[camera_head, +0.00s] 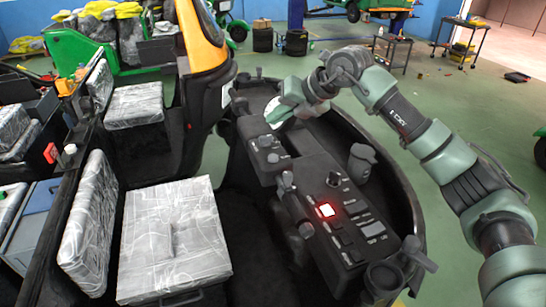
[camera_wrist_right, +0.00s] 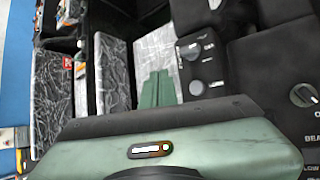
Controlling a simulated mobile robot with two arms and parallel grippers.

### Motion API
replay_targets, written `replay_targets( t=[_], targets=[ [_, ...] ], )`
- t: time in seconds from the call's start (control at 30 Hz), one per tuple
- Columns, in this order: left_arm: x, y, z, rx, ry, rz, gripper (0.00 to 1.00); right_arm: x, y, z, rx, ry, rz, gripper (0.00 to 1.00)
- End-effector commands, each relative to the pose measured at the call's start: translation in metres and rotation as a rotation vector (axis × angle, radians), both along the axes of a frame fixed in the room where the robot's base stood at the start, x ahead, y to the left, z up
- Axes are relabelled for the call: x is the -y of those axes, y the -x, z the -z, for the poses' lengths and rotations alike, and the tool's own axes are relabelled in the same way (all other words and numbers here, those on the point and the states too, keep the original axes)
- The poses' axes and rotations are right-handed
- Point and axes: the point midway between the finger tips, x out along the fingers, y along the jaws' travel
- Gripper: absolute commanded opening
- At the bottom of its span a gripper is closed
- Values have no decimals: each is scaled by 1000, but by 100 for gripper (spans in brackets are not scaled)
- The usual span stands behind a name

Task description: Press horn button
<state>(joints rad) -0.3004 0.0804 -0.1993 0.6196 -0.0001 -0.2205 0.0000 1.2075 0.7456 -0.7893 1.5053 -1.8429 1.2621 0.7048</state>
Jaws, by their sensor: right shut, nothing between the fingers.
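The black dashboard (camera_head: 300,160) of the vehicle carries several knobs, switches and buttons. I cannot read which control is the horn button. My right gripper (camera_head: 275,117) is over the far left part of the dashboard, away from the lit button. In the right wrist view its green fingers (camera_wrist_right: 157,90) are together and empty. They are beside a panel with grey knobs (camera_wrist_right: 196,88); contact cannot be told. My left gripper is not in view.
A wrapped seat (camera_head: 172,240) is left of the dashboard. A handlebar lever (camera_head: 290,195) and a dark cup-shaped part (camera_head: 361,162) stick up from the dashboard. Another knob (camera_wrist_right: 302,95) shows at right in the wrist view. Open green floor (camera_head: 300,65) lies behind.

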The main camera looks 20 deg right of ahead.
Motion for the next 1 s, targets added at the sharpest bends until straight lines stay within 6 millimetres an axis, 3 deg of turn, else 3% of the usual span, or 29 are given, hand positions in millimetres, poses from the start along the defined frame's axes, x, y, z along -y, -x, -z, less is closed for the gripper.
replay_targets(
  t=[0.6, 1.0],
  targets=[
    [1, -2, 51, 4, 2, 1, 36, 0, 0, 79, -1, 0, -1, 0],
    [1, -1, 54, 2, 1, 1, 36, 0, 0, 84, 0, 1, -1, 0]
  ],
)
